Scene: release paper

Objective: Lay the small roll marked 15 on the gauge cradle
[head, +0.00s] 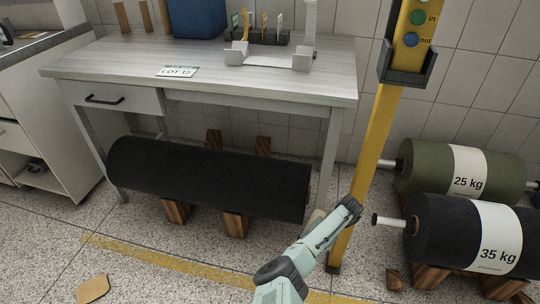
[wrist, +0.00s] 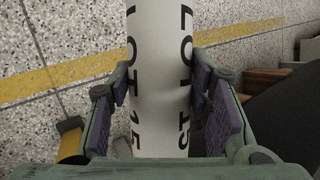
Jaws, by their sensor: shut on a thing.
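The small white roll (wrist: 158,60) fills the middle of the wrist view and is printed LOT 15 twice in black along its length. My gripper (wrist: 160,95) is shut on it, with a purple-padded finger on each side. In the head view my gripper (head: 346,212) is low, beside the yellow post and right of the big black roll; the held roll is hard to make out there. The gauge cradle (head: 270,61), pale with two upright end blocks, stands empty on the table's far right part, above and left of my gripper.
The table (head: 120,62) carries a LOT card (head: 177,72), a rack of small tools (head: 258,35) and a blue box (head: 198,18). A yellow post (head: 370,160), a big black roll (head: 210,178) on wooden blocks, and 25 kg (head: 425,165) and 35 kg (head: 440,235) rolls surround my arm.

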